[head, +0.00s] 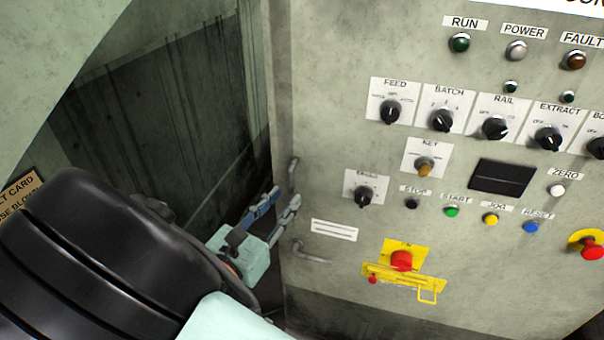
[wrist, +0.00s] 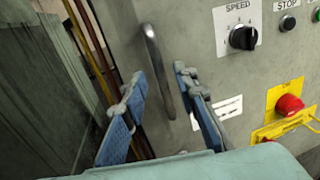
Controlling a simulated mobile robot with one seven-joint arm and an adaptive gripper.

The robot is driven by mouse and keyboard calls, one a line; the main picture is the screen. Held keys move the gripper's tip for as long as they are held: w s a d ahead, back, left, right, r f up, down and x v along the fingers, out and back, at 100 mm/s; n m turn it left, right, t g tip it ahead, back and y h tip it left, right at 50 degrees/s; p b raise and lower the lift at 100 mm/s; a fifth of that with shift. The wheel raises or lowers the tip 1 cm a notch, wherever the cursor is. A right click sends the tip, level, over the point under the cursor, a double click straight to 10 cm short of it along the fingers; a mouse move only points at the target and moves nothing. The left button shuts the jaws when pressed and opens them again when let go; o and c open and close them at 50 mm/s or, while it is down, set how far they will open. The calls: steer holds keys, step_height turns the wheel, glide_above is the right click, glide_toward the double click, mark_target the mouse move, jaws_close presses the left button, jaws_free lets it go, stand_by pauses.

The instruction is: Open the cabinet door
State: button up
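The cabinet door (head: 340,110) is a grey-green panel with labelled controls, and it also shows in the wrist view (wrist: 195,70). A bar handle (head: 294,167) stands near its left edge; in the wrist view the handle (wrist: 153,52) runs upright between the finger lines. My gripper (head: 286,197) is open, with its blue-padded fingers apart at the handle. In the wrist view, one finger of my gripper (wrist: 159,75) is left of the handle and one right. Contact cannot be told. The fingers hide the handle's middle in the head view.
Red, brown and yellow cables (wrist: 92,45) run in a gap left of the door edge, beside a dark streaked panel (head: 160,110). Knobs, buttons and a red stop button on yellow (head: 402,260) sit right of the handle. A card (head: 22,192) is at far left.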

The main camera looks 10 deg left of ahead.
mark_target(289, 193)
steer(key=shift+x, duration=2.05)
steer(key=shift+c, duration=0.5)
jaws_close()
